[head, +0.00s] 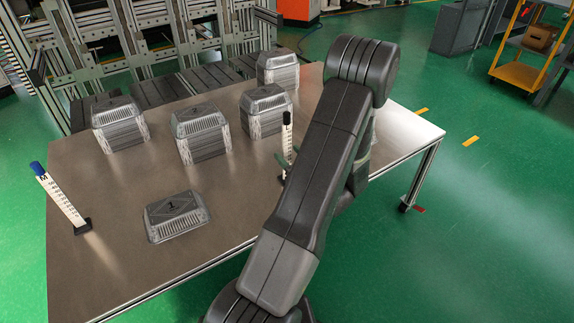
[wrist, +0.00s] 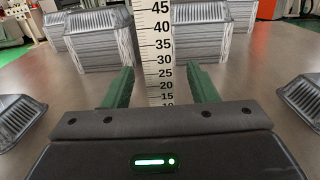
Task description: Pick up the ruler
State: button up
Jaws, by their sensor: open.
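A white ruler with black markings (head: 287,140) and a black top stands upright on the table, partly hidden by my arm in the head view. In the wrist view the ruler (wrist: 157,50) rises between the two green fingers of my gripper (wrist: 162,85). The gripper (head: 285,164) is open, with a gap showing on each side of the ruler. The ruler's lower end is hidden behind the gripper body in the wrist view. A second white ruler (head: 60,200) with a blue top stands in a black base at the table's left edge.
Numbered stacks of foil trays stand left (head: 121,125), middle (head: 201,136), right (head: 266,112) and back (head: 278,70) on the table (head: 110,265). A low foil tray marked 1 (head: 177,216) lies nearer the front. The front left of the table is clear.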

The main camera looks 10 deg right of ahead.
aim_at(287, 126)
jog(key=x, duration=0.3)
jog(key=shift+w+a, duration=0.15)
jog(key=shift+w, duration=0.05)
jog(key=shift+c, duration=0.2)
jog(key=shift+r, duration=0.1)
grip_shut()
notch_tip(287, 126, up, 10)
jog(key=shift+f+p, duration=0.2)
jog(key=shift+p, duration=0.9)
jog(key=shift+a+r, duration=0.15)
jog(key=w+a+f, duration=0.1)
jog(key=a+f, duration=0.1)
jog(key=a, duration=0.6)
jog(key=w+a+f, duration=0.2)
jog(key=a, duration=0.6)
notch_tip(287, 126, up, 20)
jog(key=h+p, duration=0.1)
jog(key=p, duration=1.9)
jog(key=shift+r+m, duration=0.2)
jog(key=shift+m, duration=0.1)
